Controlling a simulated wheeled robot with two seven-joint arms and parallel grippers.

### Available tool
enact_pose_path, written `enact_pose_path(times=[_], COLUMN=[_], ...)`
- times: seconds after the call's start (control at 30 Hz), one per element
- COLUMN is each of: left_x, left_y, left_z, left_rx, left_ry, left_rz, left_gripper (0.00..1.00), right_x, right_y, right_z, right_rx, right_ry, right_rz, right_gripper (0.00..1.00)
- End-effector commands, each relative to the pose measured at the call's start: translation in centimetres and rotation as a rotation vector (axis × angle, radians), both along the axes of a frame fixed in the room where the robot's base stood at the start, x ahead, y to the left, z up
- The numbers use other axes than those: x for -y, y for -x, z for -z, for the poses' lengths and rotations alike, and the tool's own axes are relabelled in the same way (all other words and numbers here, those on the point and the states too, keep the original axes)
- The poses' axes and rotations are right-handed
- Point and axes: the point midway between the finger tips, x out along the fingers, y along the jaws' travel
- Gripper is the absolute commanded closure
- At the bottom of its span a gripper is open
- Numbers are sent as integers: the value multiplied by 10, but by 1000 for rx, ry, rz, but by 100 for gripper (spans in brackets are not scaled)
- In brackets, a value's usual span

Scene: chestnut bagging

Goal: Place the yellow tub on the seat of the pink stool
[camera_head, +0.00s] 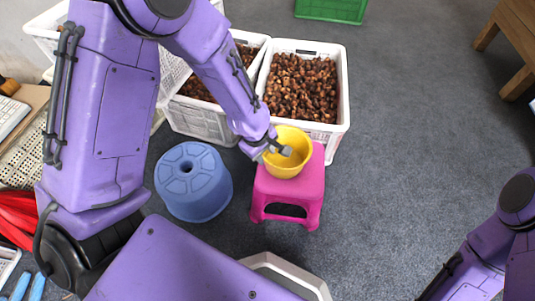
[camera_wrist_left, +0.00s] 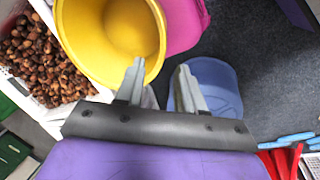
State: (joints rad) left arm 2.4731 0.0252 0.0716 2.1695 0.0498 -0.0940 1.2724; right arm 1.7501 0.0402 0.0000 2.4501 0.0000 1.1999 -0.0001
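The yellow tub (camera_head: 293,165) is upright over the far part of the pink stool's seat (camera_head: 291,190) and appears to rest on it. Its underside is hidden. In the left wrist view the tub (camera_wrist_left: 92,40) fills the upper left, with the pink stool (camera_wrist_left: 184,22) beside it. My left gripper (camera_head: 284,151) is at the tub's rim. In the left wrist view its fingers (camera_wrist_left: 160,70) are spread apart, one over the tub's inside and the other outside the rim, with a gap between them. My right gripper is out of view; only part of that arm shows.
A blue round stool (camera_head: 193,182) stands left of the pink stool. White crates of chestnuts (camera_head: 342,95) stand just behind it. A green crate (camera_head: 331,10) is at the far edge and a wooden piece of furniture (camera_head: 515,40) at the far right. Grey floor on the right is clear.

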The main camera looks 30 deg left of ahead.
Motion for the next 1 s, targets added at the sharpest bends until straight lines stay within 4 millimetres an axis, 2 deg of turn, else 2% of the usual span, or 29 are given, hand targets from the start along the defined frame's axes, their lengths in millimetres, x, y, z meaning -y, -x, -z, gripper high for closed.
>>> enact_pose_path(times=[0.03, 0.23, 0.37, 0.47, 0.57, 0.6, 0.67, 0.7, 0.8, 0.83, 0.9, 1.0], left_x=[-1, -2, -2, -4, -15, -23, -36, -45, -68, -74, -83, -89], left_y=[2, 5, 5, 16, 54, 75, 111, 135, 186, 198, 217, 226], left_z=[-13, -23, -22, -2, 50, 73, 100, 113, 129, 131, 132, 131], left_rx=[1, 0, 0, 0, 14, 20, 27, 26, 7, 0, -12, -18], left_ry=[1, 0, 0, -12, -68, -109, -187, -244, -380, -412, -471, -507], left_rz=[-1, 0, 0, 29, 129, 184, 273, 335, 469, 502, 559, 594], left_gripper=[62, 62, 62, 62, 62, 62, 62, 62, 62, 62, 62, 62], right_x=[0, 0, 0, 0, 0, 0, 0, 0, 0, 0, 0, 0], right_y=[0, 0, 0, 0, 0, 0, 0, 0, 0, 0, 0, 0], right_z=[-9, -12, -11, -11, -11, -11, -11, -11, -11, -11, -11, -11], right_rx=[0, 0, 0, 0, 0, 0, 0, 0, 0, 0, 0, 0], right_ry=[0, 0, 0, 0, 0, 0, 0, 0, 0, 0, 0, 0], right_rz=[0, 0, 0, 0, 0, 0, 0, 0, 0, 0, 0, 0], right_gripper=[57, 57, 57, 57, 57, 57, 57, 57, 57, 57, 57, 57])
